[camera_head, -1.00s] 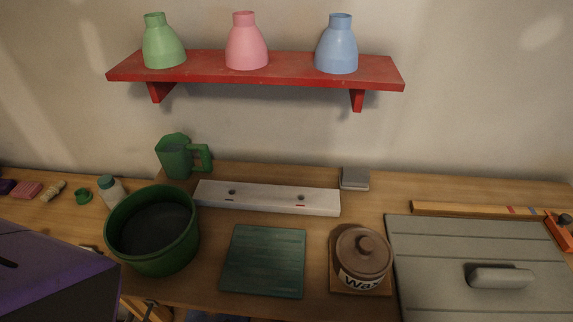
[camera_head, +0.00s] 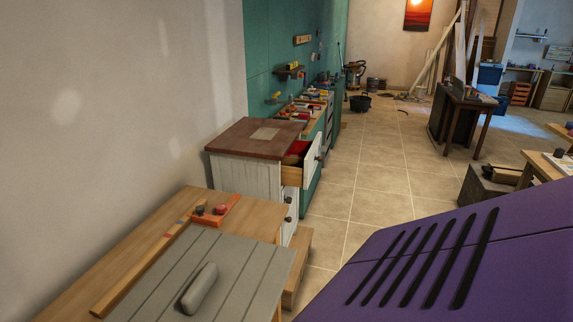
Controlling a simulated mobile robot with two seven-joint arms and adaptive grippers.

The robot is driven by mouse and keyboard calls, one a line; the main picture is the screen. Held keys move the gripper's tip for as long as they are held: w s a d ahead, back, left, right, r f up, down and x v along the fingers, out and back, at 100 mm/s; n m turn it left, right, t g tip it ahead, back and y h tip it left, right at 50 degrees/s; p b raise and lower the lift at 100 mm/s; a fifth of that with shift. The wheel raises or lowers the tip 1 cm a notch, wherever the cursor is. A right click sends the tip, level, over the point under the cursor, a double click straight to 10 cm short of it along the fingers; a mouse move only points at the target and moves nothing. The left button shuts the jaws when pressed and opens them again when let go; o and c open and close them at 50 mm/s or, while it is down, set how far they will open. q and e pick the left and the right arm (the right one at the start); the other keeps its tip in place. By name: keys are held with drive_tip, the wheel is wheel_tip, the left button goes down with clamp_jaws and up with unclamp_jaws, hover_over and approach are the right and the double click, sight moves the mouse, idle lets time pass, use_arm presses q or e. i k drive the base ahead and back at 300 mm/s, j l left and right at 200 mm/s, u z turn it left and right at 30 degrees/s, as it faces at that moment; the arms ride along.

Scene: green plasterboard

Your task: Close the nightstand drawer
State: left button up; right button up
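A white nightstand (camera_head: 236,176) with a reddish-brown top (camera_head: 240,142) stands beyond the wooden table, against the left wall. Its top drawer (camera_head: 313,160) is pulled out to the right, and something red shows inside. The drawer's white front carries a dark knob. A lower drawer front (camera_head: 289,212) below it looks shut. Neither of my grippers is in view.
The wooden table (camera_head: 190,207) with a grey board fills the lower left. A low wooden piece (camera_head: 299,262) stands on the floor before the nightstand. Tiled floor (camera_head: 372,180) is open to its right. A dark table (camera_head: 463,118) stands farther back.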

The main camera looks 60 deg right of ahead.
sight(295, 172)
drive_tip(key=z, duration=2)
drive_tip(key=i+l, duration=0.5)
drive_tip(key=i+l+u, duration=0.55)
drive_tip(key=l, duration=0.3)
drive_tip(key=i+j, duration=0.05)
